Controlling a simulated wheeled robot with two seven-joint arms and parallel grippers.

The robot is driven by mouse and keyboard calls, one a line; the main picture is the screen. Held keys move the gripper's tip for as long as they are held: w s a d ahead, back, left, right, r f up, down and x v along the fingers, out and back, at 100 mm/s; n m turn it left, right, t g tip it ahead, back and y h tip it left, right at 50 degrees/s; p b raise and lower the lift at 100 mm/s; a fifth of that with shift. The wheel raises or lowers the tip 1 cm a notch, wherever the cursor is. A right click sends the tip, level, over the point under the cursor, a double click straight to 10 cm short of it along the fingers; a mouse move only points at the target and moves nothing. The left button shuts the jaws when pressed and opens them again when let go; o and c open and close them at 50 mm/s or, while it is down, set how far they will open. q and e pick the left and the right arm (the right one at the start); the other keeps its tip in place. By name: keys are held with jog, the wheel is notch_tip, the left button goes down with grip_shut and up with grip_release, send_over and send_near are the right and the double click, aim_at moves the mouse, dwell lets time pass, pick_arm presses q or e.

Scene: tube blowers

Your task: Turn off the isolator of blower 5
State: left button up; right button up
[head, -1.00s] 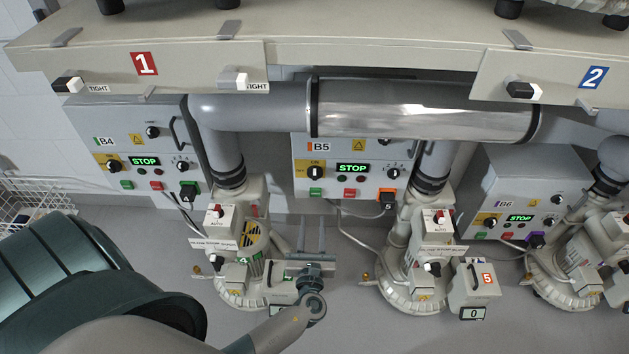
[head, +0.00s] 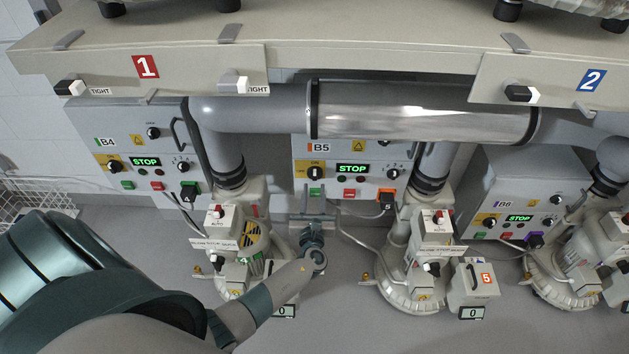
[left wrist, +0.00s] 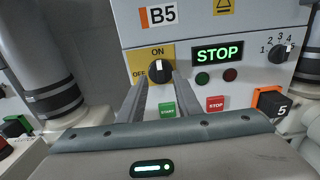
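Blower 5's panel (head: 343,150), marked B5, stands in the middle of the head view and fills the left wrist view (left wrist: 190,30). Its isolator is a black knob (head: 314,172) on a yellow plate. In the left wrist view the knob (left wrist: 159,71) looks upright, toward ON at the top; OFF is at the left. My left gripper (head: 313,205) is open and empty below the isolator. In the left wrist view its fingertips (left wrist: 161,82) lie left and right of the knob's lower part. I cannot tell whether they touch it. My right gripper is out of view.
The green START button (left wrist: 167,109) and red STOP button (left wrist: 215,103) sit just below and beside my fingers. A lit STOP display (head: 352,169) is right of the isolator. A large pipe (head: 420,108) crosses above. Blower machines (head: 236,245) stand either side of my arm.

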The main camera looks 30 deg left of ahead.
aim_at(315, 176)
pick_arm(q)
jog(key=shift+x, duration=2.45)
